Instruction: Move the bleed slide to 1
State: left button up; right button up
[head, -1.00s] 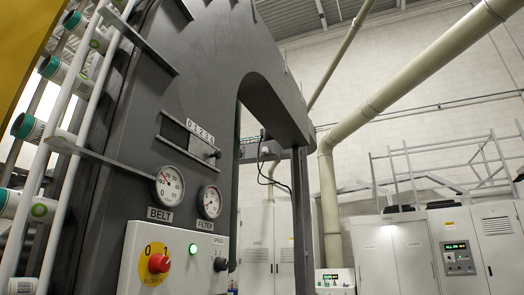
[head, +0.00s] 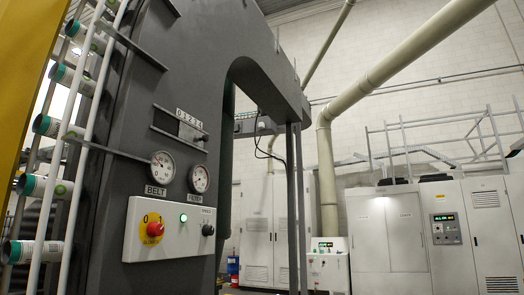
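A slide (head: 201,136) with a small dark knob sits in a horizontal slot on the dark grey machine panel, in the upper middle-left of the head view. A white scale strip (head: 189,118) reading 0 to 4 is above the slot. The knob is at the slot's right end, near the 4. No label naming the slide is legible. Neither of my grippers is in view.
Below the slot are the BELT gauge (head: 163,165) and a second gauge (head: 199,179). A light control box (head: 172,240) carries a red knob on yellow, a lit green lamp and a black knob. White rails (head: 66,150) with several cans stand left. Cabinets (head: 390,240) stand behind right.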

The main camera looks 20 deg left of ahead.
aim_at(186, 133)
jog(key=z, duration=0.05)
jog(key=i, duration=0.95)
jog(key=u, duration=0.4)
